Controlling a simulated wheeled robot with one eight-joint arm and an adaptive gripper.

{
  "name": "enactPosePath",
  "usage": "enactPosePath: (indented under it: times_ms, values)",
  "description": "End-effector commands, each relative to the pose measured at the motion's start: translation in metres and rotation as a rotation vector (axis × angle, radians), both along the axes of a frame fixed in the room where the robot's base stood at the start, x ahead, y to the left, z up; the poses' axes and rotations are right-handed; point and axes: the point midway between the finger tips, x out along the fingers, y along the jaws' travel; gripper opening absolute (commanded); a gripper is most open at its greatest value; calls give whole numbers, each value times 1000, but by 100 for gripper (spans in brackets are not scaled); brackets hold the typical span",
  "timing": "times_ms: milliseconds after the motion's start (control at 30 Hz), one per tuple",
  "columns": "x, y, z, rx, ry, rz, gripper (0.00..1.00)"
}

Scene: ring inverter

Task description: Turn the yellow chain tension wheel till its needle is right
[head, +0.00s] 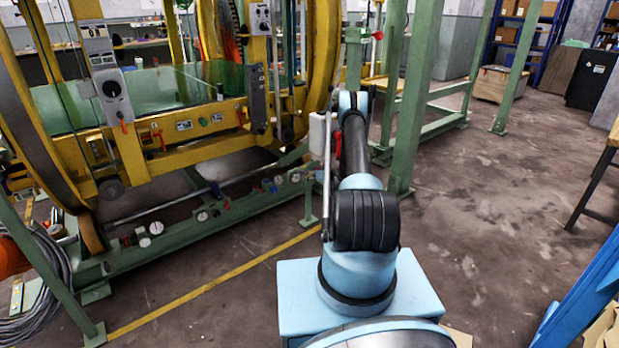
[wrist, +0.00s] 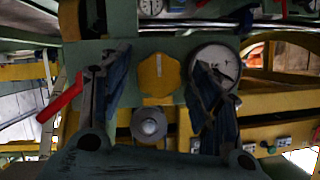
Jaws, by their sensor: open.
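A yellow six-sided wheel (wrist: 158,74) sits on a green beam in the wrist view, facing the camera. My gripper (wrist: 159,62) is open, with one dark finger to the left of the wheel and one to the right. The wheel lies between the fingers in the picture; I see no clear contact. A white round dial (wrist: 212,58) is just right of the wheel. The right finger covers its lower part, and its needle is too small to read surely. In the head view my arm reaches toward the green frame, and the gripper cannot be made out.
A grey round bolt-like part (wrist: 149,124) is below the wheel. A red lever (wrist: 62,98) is left of the left finger. In the head view, the yellow ring machine (head: 175,150) stands left, with a green post (head: 415,110) near my arm.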

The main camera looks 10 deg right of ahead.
Motion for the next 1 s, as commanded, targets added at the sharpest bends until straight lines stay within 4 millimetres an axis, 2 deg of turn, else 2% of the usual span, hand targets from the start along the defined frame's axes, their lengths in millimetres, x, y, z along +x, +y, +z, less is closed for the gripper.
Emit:
enactPosePath:
  times_ms: [267,400,467,767,1000]
  values:
    - [0,-6,0,0,0,-5,55]
    - [0,-7,0,1,0,-7,23]
    - [0,-7,0,1,0,-7,13]
    - [0,-9,0,18,11,-8,13]
    - [1,-10,-1,117,71,-8,13]
